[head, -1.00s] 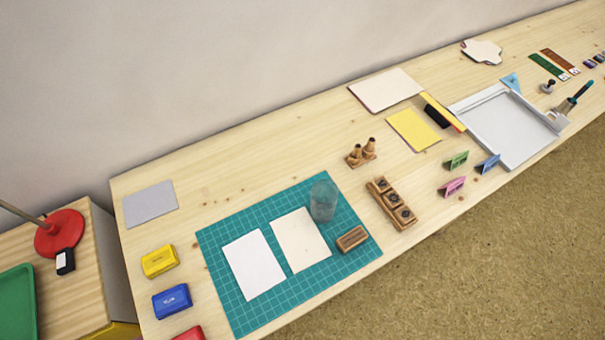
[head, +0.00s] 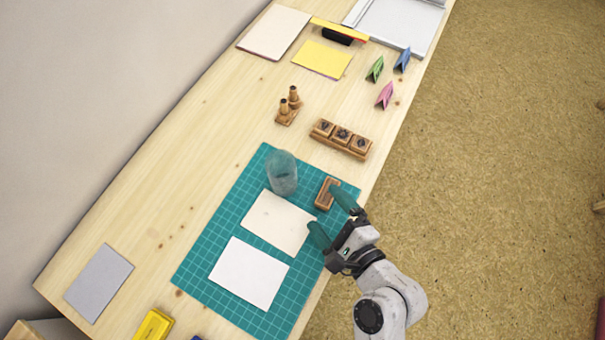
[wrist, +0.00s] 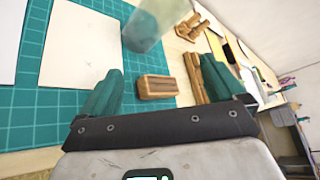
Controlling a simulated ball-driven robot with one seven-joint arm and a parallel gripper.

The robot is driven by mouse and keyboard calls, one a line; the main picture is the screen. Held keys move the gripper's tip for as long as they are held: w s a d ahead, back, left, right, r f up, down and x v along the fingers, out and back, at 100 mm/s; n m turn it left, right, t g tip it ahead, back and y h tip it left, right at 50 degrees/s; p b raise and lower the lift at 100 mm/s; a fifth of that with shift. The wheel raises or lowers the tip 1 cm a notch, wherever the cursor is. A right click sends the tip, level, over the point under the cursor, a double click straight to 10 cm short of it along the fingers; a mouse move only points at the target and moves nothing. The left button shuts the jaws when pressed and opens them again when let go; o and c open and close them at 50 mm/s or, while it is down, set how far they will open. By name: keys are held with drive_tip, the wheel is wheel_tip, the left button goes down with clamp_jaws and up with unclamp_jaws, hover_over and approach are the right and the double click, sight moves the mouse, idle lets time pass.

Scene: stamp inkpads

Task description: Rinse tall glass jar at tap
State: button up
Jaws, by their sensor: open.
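The tall glass jar (head: 282,173) is clear and bluish. It stands upright on the green cutting mat (head: 215,232), near the mat's far edge. In the wrist view the jar (wrist: 148,26) shows at the top, partly cut off by the frame edge. My gripper (head: 332,215) is open and empty at the mat's right edge, with green fingers spread. The jar is apart from it, up and to the left in the head view. A wooden stamp block (head: 327,193) lies between the jar and my gripper. No tap is in view.
A cream card (head: 277,222) and a white card (head: 248,273) lie on the mat. A wooden stamp rack (head: 340,139) and a small stamp stand (head: 288,107) are beyond the jar.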

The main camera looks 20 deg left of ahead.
sight(276, 157)
drive_tip(key=a+m+t, duration=0.1)
drive_tip(key=m, duration=0.1)
drive_tip(key=a+m+y, duration=0.1)
drive_tip(key=a+m, duration=0.1)
drive_tip(key=m, duration=0.1)
drive_tip(key=a+r+m+t+b, duration=0.1)
drive_tip(key=a+m, duration=0.1)
drive_tip(key=shift+s+m+t+y, duration=0.15)
drive_tip(key=shift+m+t+y, duration=0.15)
drive_tip(key=m, duration=0.2)
drive_tip(key=a+m+t, duration=0.1)
drive_tip(key=shift+r+m, duration=0.2)
drive_tip(key=shift+m, duration=0.2)
drive_tip(key=shift+a, duration=0.3)
drive_tip(key=p+x, duration=0.1)
drive_tip(key=x, duration=0.2)
drive_tip(key=shift+w+a+r, duration=0.1)
drive_tip(key=shift+w+a, duration=0.05)
drive_tip(key=shift+w, duration=0.25)
drive_tip(key=shift+p+x, duration=1)
drive_tip(key=shift+x, duration=2.25)
drive_tip(key=shift+f, duration=0.25)
